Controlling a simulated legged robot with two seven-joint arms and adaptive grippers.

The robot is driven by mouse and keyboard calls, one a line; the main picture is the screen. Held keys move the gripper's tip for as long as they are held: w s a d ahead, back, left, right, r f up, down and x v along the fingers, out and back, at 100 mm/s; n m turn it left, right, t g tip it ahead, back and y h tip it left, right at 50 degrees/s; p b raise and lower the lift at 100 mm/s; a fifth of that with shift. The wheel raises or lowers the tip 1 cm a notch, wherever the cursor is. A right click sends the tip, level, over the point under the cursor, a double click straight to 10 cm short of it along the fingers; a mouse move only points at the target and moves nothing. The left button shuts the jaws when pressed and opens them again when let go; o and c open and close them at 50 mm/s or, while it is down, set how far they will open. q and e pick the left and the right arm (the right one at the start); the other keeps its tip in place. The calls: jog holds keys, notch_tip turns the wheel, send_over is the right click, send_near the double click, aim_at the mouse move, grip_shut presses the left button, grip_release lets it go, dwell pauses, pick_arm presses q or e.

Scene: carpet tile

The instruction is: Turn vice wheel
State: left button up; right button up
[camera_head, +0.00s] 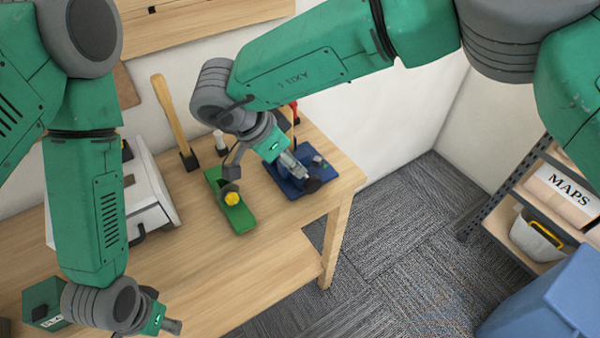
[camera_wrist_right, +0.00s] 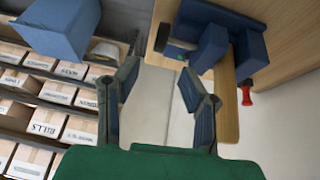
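The blue vice (camera_head: 284,178) stands near the right end of the wooden table. Its dark wheel (camera_head: 312,185) faces the table's right edge. In the right wrist view, the vice (camera_wrist_right: 217,45) is at the upper right, with the dark wheel (camera_wrist_right: 163,38) at its left end. My right gripper (camera_head: 299,165) is above the vice, close to the wheel, and partly hides it. In the right wrist view, my right gripper (camera_wrist_right: 160,80) has its fingers apart with nothing between them. My left gripper (camera_head: 176,326) hangs low at the table's front left; its finger opening is unclear.
A green base with a yellow knob (camera_head: 232,199) is left of the vice. A wooden-handled tool (camera_head: 173,115) and a white case (camera_head: 150,200) stand further left. A shelf with boxes (camera_head: 558,190) and a blue bin (camera_head: 545,305) are at right. Carpet between is clear.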

aim_at(317, 180)
jog(key=w+d+r+g+y+b, duration=0.3)
jog(key=w+d+y, duration=0.1)
jog(key=d+y, duration=0.15)
jog(key=shift+h, duration=0.45)
jog(key=f, duration=1.2)
jog(key=shift+s+d+f+p, duration=0.1)
jog(key=shift+d+f+p, duration=0.1)
jog(key=shift+f+p, duration=0.1)
jog(key=shift+d+f, duration=0.1)
jog(key=shift+f, duration=0.3)
jog(key=shift+a, duration=0.2)
jog(key=shift+c, duration=0.4)
grip_shut()
